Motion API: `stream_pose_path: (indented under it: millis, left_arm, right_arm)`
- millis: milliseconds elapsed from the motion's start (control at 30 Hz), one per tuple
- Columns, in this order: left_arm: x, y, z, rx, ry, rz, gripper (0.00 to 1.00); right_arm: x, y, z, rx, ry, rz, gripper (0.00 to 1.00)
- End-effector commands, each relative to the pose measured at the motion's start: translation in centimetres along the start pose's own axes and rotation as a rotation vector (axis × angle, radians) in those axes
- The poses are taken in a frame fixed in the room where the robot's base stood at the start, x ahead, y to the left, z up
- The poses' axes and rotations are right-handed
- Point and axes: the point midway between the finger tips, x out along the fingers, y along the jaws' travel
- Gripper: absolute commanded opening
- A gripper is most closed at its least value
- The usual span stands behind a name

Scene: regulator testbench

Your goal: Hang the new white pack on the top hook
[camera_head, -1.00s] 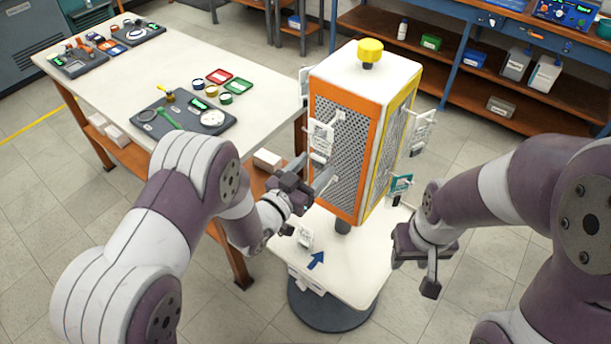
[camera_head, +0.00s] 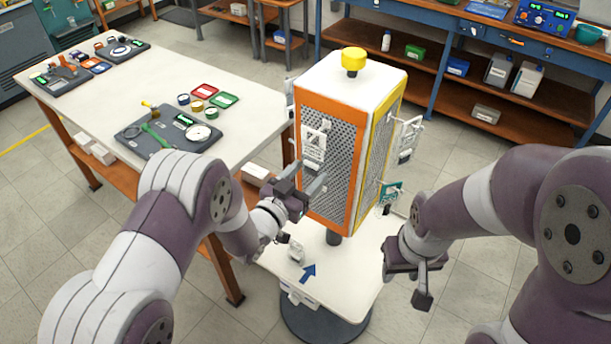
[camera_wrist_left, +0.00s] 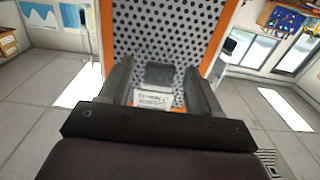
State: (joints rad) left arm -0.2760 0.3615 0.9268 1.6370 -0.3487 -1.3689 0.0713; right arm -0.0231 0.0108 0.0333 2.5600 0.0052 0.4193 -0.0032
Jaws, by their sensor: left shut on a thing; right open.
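The white pack (camera_head: 314,143), with a dark printed mark, is upright in front of the upper part of the orange-framed mesh face (camera_head: 340,165) of the tower. My left gripper (camera_head: 316,180) is shut on its lower part. In the left wrist view, a white printed label (camera_wrist_left: 152,98) and a dark grey block (camera_wrist_left: 158,75) show between the fingers, before the mesh. The hook behind the pack is hidden, and I cannot tell whether the pack touches it. My right gripper (camera_head: 425,285) is open and empty, right of the tower's base.
Another white pack (camera_head: 407,137) and a teal pack (camera_head: 391,190) are on the tower's yellow side. A worktable (camera_head: 240,95) stands close on the left.

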Motion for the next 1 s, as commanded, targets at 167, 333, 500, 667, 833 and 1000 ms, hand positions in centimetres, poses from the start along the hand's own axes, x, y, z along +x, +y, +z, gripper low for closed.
stream_pose_path:
  millis: [167, 333, 500, 667, 833, 1000]
  left_arm:
    - [0.0, 0.0, 0.0, 0.000, 0.000, 0.000, 0.93]
    - [0.0, 0.0, 0.0, 0.000, 0.000, 0.000, 0.93]
    - [-1.0, 0.0, 0.2, 0.000, -0.001, -0.001, 0.93]
    - [-4.7, -0.1, 0.3, 0.000, 0.000, -0.003, 0.93]
    - [-9.3, -0.1, 0.3, 0.001, 0.000, -0.004, 0.93]
    - [-12.0, -0.1, 0.1, 0.000, 0.000, -0.002, 0.93]
  right_arm:
    - [0.0, 0.0, 0.0, 0.000, 0.000, 0.000, 0.43]
    - [0.0, 0.0, 0.0, 0.000, 0.000, 0.000, 0.43]
    - [0.4, 0.0, 0.0, 0.000, 0.000, 0.000, 0.43]
    - [1.4, 0.0, 0.2, 0.000, 0.000, 0.000, 0.43]
    - [2.3, 0.0, 0.3, 0.000, 0.000, 0.000, 0.43]
    - [2.7, 0.0, 0.3, 0.000, 0.000, 0.000, 0.43]
